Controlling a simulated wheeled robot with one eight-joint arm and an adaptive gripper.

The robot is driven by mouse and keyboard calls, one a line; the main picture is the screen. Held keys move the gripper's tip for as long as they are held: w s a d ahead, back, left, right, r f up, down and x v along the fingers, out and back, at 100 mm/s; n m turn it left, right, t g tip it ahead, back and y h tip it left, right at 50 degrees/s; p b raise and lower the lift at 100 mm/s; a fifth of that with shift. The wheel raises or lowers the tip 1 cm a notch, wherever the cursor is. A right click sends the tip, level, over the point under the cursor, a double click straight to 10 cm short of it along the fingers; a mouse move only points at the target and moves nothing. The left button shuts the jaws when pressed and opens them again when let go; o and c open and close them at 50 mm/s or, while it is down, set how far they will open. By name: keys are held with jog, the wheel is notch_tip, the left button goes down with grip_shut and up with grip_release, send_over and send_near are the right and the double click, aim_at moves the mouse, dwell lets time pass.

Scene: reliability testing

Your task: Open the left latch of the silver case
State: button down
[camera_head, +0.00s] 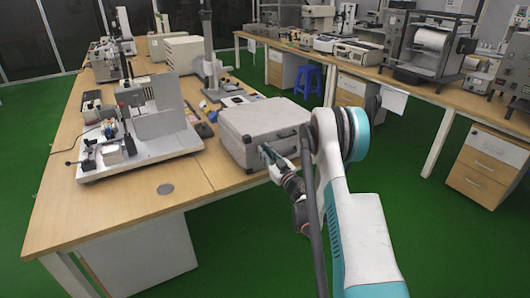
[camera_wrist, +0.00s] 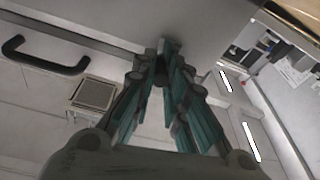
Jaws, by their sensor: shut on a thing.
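The silver case (camera_head: 255,112) lies closed on the wooden bench in the head view. Its dark carry handle (camera_head: 287,133) is on the front side, and the handle also shows at upper left in the wrist view (camera_wrist: 42,62). My gripper (camera_head: 266,152) reaches the front of the case, left of the handle. In the wrist view my gripper (camera_wrist: 161,62) has its green-sided fingers drawn together at the case, shut on the left latch. The fingertips hide the latch. A small square metal plate (camera_wrist: 93,95) sits between handle and fingers.
The bench (camera_head: 125,210) has bare room at its front left. A white-based instrument (camera_head: 140,150) stands left of the case, and a column stand (camera_head: 210,65) is behind it. My arm crosses at the right. Green floor lies beyond the bench edge.

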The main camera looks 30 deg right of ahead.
jog(key=shift+s+f+n+t+y, duration=0.2)
jog(key=shift+f+t, duration=0.35)
jog(key=shift+t, duration=0.6)
jog(key=shift+s+f+n+t+y, duration=0.15)
jog(key=shift+f+t, duration=0.4)
jog(key=shift+t, duration=0.6)
jog(key=c, duration=1.5)
grip_release()
jog(key=shift+c, duration=0.2)
jog(key=shift+r, duration=0.1)
notch_tip(320, 180, up, 10)
jog(key=shift+f, duration=0.1)
